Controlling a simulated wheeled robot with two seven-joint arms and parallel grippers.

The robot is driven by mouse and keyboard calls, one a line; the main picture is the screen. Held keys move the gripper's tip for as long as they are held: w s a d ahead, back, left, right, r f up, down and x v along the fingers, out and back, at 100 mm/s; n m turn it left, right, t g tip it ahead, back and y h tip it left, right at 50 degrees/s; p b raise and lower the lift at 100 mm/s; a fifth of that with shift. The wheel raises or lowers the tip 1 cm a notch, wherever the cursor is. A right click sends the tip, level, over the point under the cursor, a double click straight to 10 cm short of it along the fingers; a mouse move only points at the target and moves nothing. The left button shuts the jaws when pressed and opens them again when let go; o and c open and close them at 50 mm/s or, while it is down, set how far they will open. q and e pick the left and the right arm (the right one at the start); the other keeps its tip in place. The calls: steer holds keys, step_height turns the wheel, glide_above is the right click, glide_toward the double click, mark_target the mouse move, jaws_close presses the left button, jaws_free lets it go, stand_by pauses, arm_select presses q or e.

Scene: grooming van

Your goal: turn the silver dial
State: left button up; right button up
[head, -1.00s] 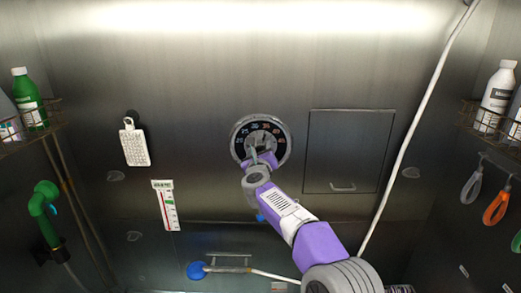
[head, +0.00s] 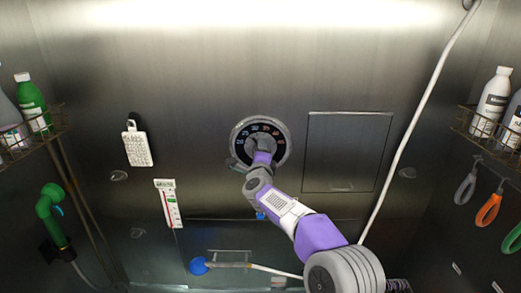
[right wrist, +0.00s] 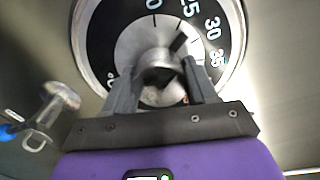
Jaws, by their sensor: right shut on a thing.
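The silver dial (head: 259,143) is on the metal wall, a round knob inside a black ring with numbers. It also shows in the right wrist view (right wrist: 158,54), where a dark pointer mark on the knob's face points up and right, near the 25. My right gripper (right wrist: 160,82) is shut on the knob's raised middle grip, one finger on each side. In the head view my right gripper (head: 262,152) covers the lower middle of the dial. My left gripper is not in view.
A square panel (head: 346,150) is right of the dial. A thermometer card (head: 169,203) and a white brush (head: 137,147) hang to the left. A white hose (head: 410,130) runs down the right. Bottle racks stand at both sides.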

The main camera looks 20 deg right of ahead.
steer(key=n+p, duration=0.2)
steer(key=n, duration=0.2)
steer(key=shift+n, duration=0.3)
steer(key=shift+n+p, duration=0.55)
steer(key=shift+n, duration=1.15)
steer(key=o, duration=1)
steer(key=shift+o, duration=0.2)
steer(key=b+v, duration=0.2)
steer(key=v, duration=0.5)
steer(key=shift+s+b, duration=0.35)
steer(key=shift+a, duration=0.1)
